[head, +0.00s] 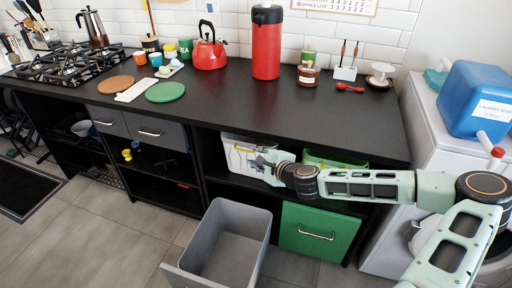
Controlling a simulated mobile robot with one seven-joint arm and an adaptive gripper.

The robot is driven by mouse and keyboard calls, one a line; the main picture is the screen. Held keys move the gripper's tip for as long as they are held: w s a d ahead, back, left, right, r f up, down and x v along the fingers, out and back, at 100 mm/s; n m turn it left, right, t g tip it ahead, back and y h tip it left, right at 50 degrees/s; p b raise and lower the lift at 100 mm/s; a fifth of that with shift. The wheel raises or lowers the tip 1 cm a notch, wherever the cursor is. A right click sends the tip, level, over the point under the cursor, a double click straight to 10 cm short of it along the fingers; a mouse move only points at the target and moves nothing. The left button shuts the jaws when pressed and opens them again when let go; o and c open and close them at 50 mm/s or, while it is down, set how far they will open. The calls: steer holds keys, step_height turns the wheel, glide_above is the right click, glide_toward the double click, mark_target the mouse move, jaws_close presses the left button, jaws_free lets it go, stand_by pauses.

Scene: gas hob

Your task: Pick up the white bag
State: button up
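A white bag-like item (233,154) with a yellow mark on its front stands in the open shelf under the black counter. My arm reaches in from the right, and my gripper (262,160) is at the right side of this item, overlapping its front in the view. The fingers are small and partly lost against the white surface, so I cannot tell whether they touch it or are open or shut. The right part of the white item is hidden behind my gripper.
A green container (335,160) stands in the shelf behind my arm. Below are an open grey drawer (228,245) and a shut green drawer front (318,232). The black counter (225,100) overhangs the shelf. A blue laundry container (477,100) stands at the right.

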mark_target(240, 150)
steer(key=b+x, duration=0.1)
steer(key=x, duration=0.4)
steer(key=b+x, duration=0.1)
steer(key=x, duration=0.3)
steer(key=shift+w+a+f, duration=0.1)
steer(key=shift+w+a, duration=0.1)
steer(key=shift+a, duration=0.2)
steer(key=shift+c, duration=0.5)
jaws_close()
